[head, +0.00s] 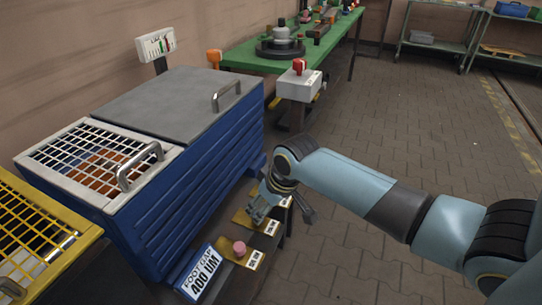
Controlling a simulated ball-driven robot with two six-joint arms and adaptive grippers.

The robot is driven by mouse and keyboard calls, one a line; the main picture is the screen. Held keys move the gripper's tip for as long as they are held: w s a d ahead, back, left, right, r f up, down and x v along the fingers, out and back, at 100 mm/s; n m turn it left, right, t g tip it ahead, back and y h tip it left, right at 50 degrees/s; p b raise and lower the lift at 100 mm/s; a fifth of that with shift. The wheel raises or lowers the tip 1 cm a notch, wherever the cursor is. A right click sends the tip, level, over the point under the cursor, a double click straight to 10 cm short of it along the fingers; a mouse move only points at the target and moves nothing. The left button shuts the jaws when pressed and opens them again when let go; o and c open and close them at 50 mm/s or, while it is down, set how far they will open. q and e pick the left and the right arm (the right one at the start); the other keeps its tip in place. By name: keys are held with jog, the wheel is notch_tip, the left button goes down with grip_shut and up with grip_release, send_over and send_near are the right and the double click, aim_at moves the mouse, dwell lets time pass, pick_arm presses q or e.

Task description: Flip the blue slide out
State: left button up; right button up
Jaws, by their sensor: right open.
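My right gripper (283,207) comes in from the right and points down over a low ledge in front of the blue ribbed cabinet (200,165). Its fingers are apart, and I see nothing held. The ledge carries yellow plates with small white labels; the front plate (251,260) has a pink round knob (239,248). My gripper covers part of the plates behind it. I cannot make out a separate blue slide; it may be hidden behind my gripper. My left gripper is not in view.
A blue and white sign (203,274) stands at the ledge's near end. The cabinet has a grey lid (165,100) and a white mesh lid (95,155), with a yellow mesh lid (35,235) to the left. A green bench (245,57) stands behind. Paved floor at right is clear.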

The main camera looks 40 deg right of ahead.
jog(key=v, duration=0.6)
jog(key=shift+s, duration=0.15)
